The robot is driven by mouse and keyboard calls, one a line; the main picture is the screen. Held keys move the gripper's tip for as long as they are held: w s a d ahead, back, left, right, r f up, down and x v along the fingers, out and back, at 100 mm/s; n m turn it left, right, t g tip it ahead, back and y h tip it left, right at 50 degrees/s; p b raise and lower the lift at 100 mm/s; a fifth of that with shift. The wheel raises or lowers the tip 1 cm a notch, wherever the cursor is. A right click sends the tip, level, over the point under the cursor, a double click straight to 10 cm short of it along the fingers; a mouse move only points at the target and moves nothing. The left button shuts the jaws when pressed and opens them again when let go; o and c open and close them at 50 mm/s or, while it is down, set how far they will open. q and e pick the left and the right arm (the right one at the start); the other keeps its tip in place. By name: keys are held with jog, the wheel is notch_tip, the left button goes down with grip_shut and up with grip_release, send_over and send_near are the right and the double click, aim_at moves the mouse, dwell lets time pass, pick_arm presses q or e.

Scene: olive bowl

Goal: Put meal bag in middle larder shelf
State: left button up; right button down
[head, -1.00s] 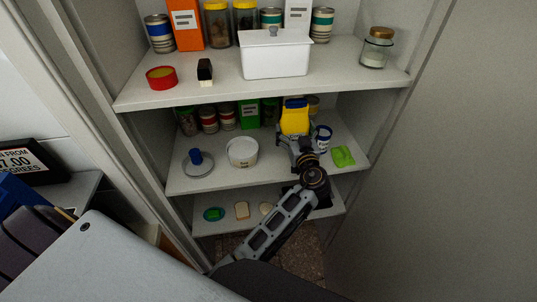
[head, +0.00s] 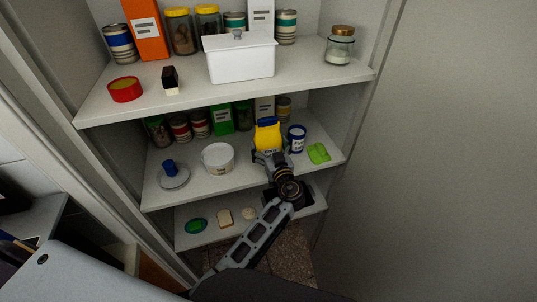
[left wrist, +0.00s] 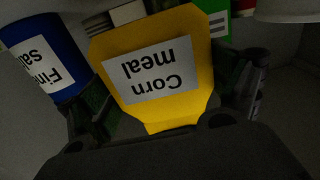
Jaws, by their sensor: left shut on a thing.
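In the left wrist view the yellow bag (left wrist: 180,35) carries a label reading "Corn meal", upside down in the picture. My left gripper (head: 270,155) reaches in from the front of that shelf and is shut on the bag's near end. In the left wrist view its fingers (left wrist: 172,110) flank the bag. I cannot tell whether the bag's base touches the shelf. My right gripper is not in view.
A blue-and-white salt can (head: 297,139) stands close right of the bag, and a green item (head: 318,153) lies farther right. A white tub (head: 218,158) stands to the left. Cans and a green box (head: 221,118) line the back. The upper shelf (head: 200,96) overhangs.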

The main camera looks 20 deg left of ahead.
aim_at(269, 153)
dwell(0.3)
pick_arm(q)
notch_tip(269, 153, down, 2)
jog(key=shift+f+b, duration=0.2)
jog(key=shift+b, duration=0.2)
jog(key=shift+f, duration=0.6)
jog(key=shift+f+b, duration=0.1)
jog(key=shift+b, duration=0.25)
jog(key=o, duration=1.1)
